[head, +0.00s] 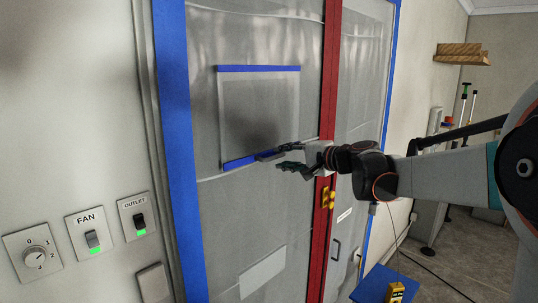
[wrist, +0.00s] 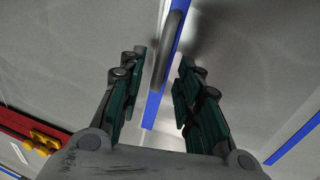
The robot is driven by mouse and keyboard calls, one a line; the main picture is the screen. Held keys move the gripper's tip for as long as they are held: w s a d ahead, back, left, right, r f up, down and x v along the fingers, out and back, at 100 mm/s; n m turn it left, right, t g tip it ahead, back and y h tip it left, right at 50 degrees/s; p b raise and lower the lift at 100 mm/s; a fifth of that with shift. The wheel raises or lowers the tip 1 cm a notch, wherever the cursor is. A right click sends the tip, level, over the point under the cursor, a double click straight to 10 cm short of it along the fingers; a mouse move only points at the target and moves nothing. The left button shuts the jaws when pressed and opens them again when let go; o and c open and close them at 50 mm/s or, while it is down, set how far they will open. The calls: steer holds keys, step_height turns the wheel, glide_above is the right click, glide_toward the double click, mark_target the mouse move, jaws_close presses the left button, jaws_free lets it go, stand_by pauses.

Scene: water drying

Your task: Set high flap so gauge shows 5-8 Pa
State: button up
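The high flap (head: 255,115) is a clear panel in the plastic sheeting, with blue strips along its top and bottom edges. A dark handle (head: 270,155) sits on the bottom blue strip; in the wrist view the handle (wrist: 172,45) curves above the blue strip (wrist: 153,108). My gripper (head: 279,156) is at the right end of that strip. In the wrist view my gripper (wrist: 163,68) is open, one finger on each side of the strip and handle, with gaps showing. A yellow device (head: 396,292), possibly the gauge, is cut off at the bottom edge; its reading is too small to tell.
A red vertical strip (head: 328,90) with yellow latches (head: 328,198) runs beside the flap. A lower pale panel (head: 263,272) is below. A dial (head: 33,254), FAN switch (head: 92,239) and OUTLET switch (head: 139,221) are on the left wall. A blue surface (head: 370,285) stands at lower right.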

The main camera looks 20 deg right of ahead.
mark_target(279, 156)
steer(key=shift+x, duration=1.9)
steer(key=shift+c, duration=0.5)
jaws_close()
